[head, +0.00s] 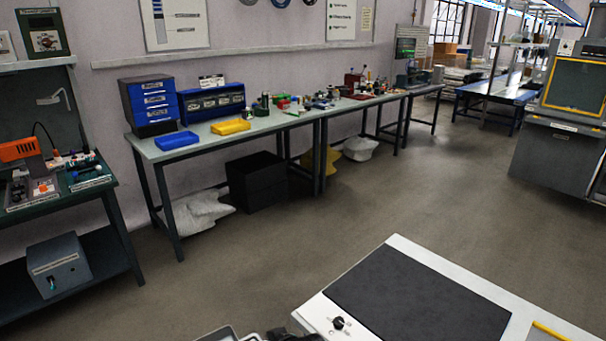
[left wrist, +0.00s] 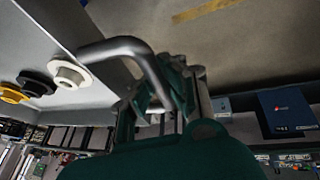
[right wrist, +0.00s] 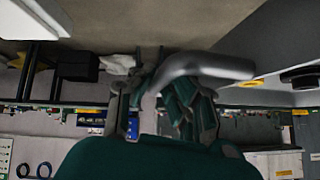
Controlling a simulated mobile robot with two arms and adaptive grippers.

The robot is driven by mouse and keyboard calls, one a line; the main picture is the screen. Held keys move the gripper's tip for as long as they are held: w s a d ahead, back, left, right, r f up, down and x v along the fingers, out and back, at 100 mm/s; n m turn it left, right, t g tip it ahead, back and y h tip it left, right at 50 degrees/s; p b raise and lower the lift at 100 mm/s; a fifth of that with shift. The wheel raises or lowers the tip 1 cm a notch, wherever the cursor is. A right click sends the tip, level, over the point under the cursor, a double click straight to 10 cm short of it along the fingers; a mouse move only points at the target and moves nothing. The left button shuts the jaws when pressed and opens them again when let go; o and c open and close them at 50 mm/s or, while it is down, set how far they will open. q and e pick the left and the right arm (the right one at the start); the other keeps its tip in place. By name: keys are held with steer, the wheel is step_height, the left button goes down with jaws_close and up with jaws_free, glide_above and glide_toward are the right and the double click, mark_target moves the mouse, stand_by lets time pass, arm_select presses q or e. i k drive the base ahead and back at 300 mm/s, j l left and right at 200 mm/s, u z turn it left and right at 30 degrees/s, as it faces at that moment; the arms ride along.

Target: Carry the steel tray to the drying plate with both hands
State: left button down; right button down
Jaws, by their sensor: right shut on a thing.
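The steel tray (head: 228,335) shows only as a sliver of rim at the bottom edge of the head view. Its grey wall fills the upper left of the left wrist view (left wrist: 45,30) and the upper right of the right wrist view (right wrist: 285,40). My right gripper (right wrist: 160,105) is shut on a bent steel handle (right wrist: 210,64). My left gripper (left wrist: 170,100) is at the other handle (left wrist: 115,46), which runs down between its fingers; its grip there is unclear. The drying plate (head: 415,300), a dark flat square on a white base with a knob, lies at the lower right, ahead.
White, black and yellow round pieces (left wrist: 68,74) show at the tray's rim. A long bench (head: 230,135) with drawers and bins runs along the wall. A green bench (head: 75,190) stands at the left. A yellow stick (head: 548,331) lies right of the plate. Open floor (head: 400,190) lies between.

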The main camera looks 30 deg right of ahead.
mark_target(412, 308)
steer(key=i+z, duration=0.9)
steer(key=z, duration=0.15)
steer(key=i+z, duration=0.1)
steer(key=z, duration=0.3)
steer(key=i+z, duration=0.15)
steer(key=z, duration=0.25)
steer(key=i+z, duration=0.1)
steer(key=z, duration=0.35)
steer(key=i+j+z, duration=0.1)
steer(key=z, duration=0.3)
